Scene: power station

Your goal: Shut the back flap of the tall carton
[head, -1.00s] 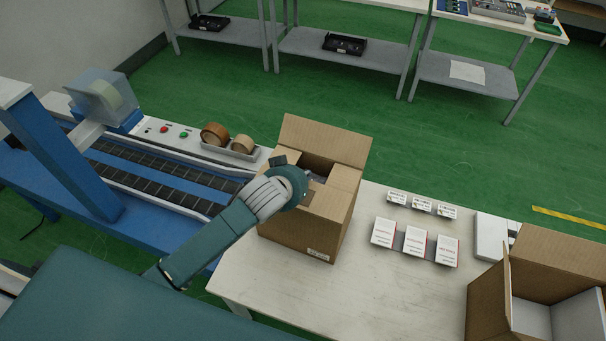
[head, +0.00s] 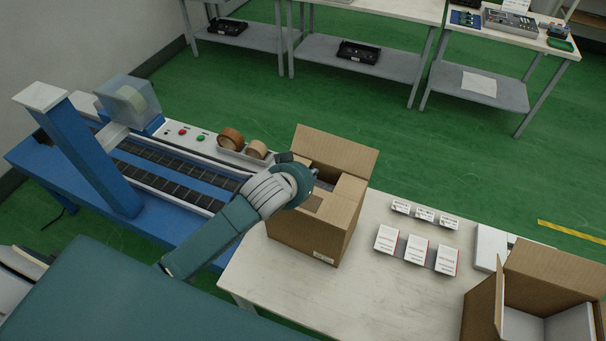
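The tall brown carton (head: 318,238) stands on the white table near its left end. Its back flap (head: 336,152) is up and leans back, away from the opening. The right flap (head: 350,187) looks folded inward, and a dark gap shows between it and the back flap. My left arm comes in from the left, with its wrist over the carton's front left part, hiding the left side of the top. My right gripper is not in view.
A conveyor machine (head: 150,180) with tape rolls (head: 231,139) adjoins on the left. Small white boxes (head: 417,246) stand right of the carton on the table (head: 300,290). An open carton (head: 540,272) is at the right edge.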

